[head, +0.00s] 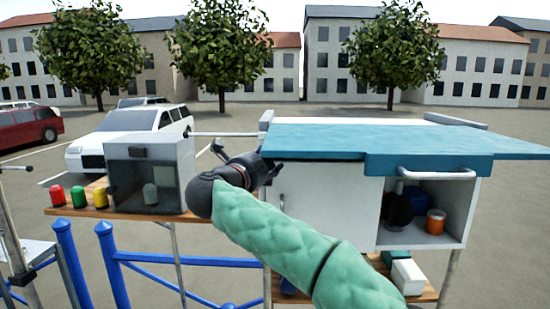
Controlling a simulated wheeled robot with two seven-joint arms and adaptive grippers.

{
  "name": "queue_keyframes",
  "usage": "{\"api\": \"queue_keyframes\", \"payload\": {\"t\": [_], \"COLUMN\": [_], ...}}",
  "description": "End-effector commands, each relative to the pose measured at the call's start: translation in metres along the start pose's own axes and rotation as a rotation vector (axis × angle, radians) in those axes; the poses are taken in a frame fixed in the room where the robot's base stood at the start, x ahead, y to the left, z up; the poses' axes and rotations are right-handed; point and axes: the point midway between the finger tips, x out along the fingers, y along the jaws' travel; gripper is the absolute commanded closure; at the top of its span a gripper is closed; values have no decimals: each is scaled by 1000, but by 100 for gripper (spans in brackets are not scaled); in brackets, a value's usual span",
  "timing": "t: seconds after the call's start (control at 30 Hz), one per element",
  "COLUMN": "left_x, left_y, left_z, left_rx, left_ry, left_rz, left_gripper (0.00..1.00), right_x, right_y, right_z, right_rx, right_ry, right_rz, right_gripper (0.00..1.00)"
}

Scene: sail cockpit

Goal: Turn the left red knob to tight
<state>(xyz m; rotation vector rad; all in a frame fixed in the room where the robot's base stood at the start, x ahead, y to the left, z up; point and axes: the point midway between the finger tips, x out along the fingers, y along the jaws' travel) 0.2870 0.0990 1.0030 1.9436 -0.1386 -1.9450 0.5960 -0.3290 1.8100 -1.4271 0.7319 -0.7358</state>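No red knob can be made out with certainty. A small red round-topped piece (57,195) stands at the left end of a wooden shelf (90,209), beside a green one (78,196) and a yellow one (101,197); whether it is a knob, I cannot tell. My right arm comes in from the lower right in a green padded sleeve. Its dark gripper (268,172) is at the left front edge of the teal-topped white cabinet (330,208), well to the right of the red piece. Its fingers are small and partly hidden by the wrist. My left gripper is not in view.
A clear-fronted box (145,182) stands on the shelf between the coloured pieces and my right gripper. The cabinet's teal top (390,142) overhangs to the right, above an open compartment holding an orange jar (435,222). Blue rails (190,262) run below the shelf.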

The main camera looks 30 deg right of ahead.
Motion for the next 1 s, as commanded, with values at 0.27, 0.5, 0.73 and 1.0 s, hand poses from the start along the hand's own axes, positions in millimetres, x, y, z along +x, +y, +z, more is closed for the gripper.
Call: {"api": "queue_keyframes", "payload": {"t": [0.27,0.5,0.73,1.0], "left_x": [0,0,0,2], "left_y": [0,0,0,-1], "left_z": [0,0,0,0], "left_rx": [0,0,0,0], "left_ry": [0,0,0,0], "left_rz": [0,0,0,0], "left_gripper": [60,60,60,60], "right_x": [-46,-58,-58,-57], "right_y": [0,1,0,4], "right_z": [0,0,0,2], "right_rx": [2,0,0,-8], "right_ry": [-1,1,1,-2], "right_rz": [0,1,1,-2], "right_gripper": [54,54,54,54]}}
